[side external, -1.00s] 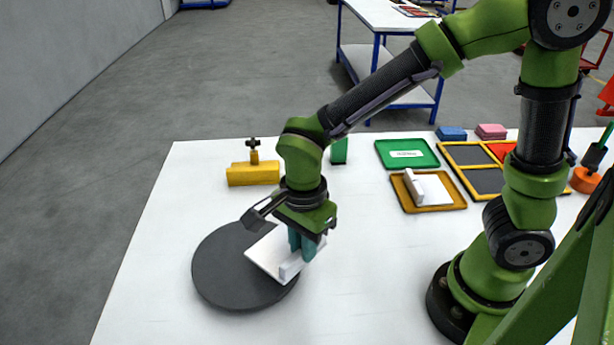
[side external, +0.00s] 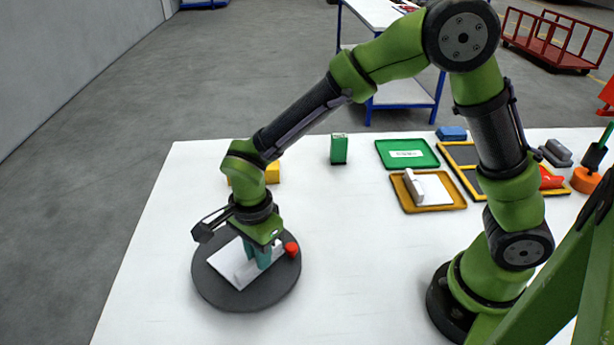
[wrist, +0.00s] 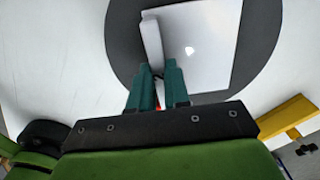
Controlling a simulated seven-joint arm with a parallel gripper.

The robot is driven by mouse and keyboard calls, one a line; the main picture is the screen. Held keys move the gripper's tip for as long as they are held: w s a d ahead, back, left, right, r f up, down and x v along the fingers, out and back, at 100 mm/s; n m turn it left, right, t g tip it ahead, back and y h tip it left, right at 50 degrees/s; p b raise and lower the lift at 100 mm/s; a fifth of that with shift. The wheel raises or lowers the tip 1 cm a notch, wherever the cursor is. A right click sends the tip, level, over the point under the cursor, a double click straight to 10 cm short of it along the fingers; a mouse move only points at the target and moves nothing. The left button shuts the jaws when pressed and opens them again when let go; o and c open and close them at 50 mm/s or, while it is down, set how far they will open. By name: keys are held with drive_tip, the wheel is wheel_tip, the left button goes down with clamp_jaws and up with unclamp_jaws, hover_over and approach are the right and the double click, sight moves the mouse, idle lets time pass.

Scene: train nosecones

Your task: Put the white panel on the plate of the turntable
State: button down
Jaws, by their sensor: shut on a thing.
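The white panel (side external: 224,262) is a flat square plate with a raised white rib along one side. It also shows in the wrist view (wrist: 207,45), with the rib at its left. My gripper (side external: 257,262) points down with its teal fingers shut on the panel's rib; the fingers show in the wrist view (wrist: 158,78). The panel lies flat over the dark round plate of the turntable (side external: 218,296), within its outline in the side view. I cannot tell whether it touches the plate. A red knob (side external: 291,249) stands at the plate's right edge.
A yellow block (side external: 272,173) is partly hidden behind my arm. A green box (side external: 339,149) stands at the back. An orange tray (side external: 408,204) holds another white piece, beside a green tray (side external: 388,150). The table's front middle is clear.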

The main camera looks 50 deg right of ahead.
drive_tip(key=c, duration=1.5)
unclamp_jaws()
drive_tip(key=shift+f, duration=0.15)
drive_tip(key=o, duration=0.4)
wheel_tip(320, 180, up, 12)
drive_tip(key=s+d+r+n+t+y, duration=0.1)
drive_tip(key=s+d+r+n+t, duration=0.2)
drive_tip(key=s+d+n, duration=0.2)
drive_tip(key=s+d+r+n+t+y, duration=0.1)
drive_tip(key=s+d+r+n+t, duration=0.3)
drive_tip(key=d+n, duration=0.5)
drive_tip(key=s+d, duration=0.2)
drive_tip(key=d, duration=0.1)
drive_tip(key=shift+d, duration=0.15)
